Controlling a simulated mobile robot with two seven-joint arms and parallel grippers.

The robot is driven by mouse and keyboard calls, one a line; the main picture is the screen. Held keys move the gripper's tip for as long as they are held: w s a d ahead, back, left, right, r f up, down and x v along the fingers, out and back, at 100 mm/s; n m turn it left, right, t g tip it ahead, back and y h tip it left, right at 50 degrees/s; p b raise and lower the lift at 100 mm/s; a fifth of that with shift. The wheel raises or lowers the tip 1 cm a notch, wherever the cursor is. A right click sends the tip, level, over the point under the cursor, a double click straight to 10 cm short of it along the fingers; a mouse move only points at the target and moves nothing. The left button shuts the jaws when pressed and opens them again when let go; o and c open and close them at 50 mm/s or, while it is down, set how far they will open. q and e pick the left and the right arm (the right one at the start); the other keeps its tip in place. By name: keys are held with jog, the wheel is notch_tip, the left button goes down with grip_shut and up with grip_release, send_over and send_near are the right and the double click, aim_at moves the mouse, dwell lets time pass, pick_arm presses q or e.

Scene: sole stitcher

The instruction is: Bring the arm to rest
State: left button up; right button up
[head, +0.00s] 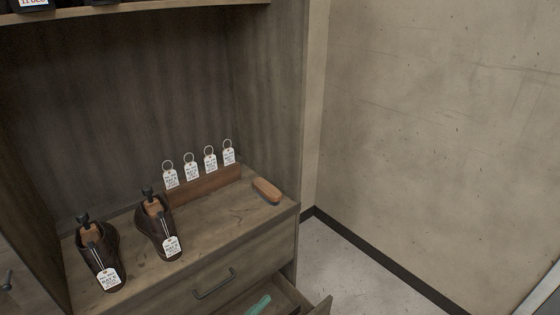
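Neither of my grippers and no part of my arms shows in the head view. Two dark brown shoes stand on the wooden cabinet top (222,225): the left shoe (112,242) and the right shoe (148,228). Each has a wooden shoe tree with a dark knob and a white tag hanging on its front. A wooden block (205,193) behind them holds several white tags on rings. A brush (267,190) with a wooden back lies near the right edge of the top.
Under the top is a drawer front with a dark handle (214,284). A lower drawer (310,303) stands open, with a green object (258,305) inside. A shelf (150,10) runs above. A concrete wall (440,120) and clear floor (345,265) lie to the right.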

pick_arm(q)
jog(key=s+a+f+n+g+y, duration=0.2)
jog(key=s+a+f+n+y, duration=0.2)
jog(key=s+a+n, duration=0.3)
jog(key=s+a+f+n+g+y, duration=0.2)
jog(key=s+a+f+n+y, duration=0.2)
jog(key=s+a+n, duration=0.3)
jog(key=shift+s+f+n, duration=0.65)
jog(key=shift+s+n, duration=0.55)
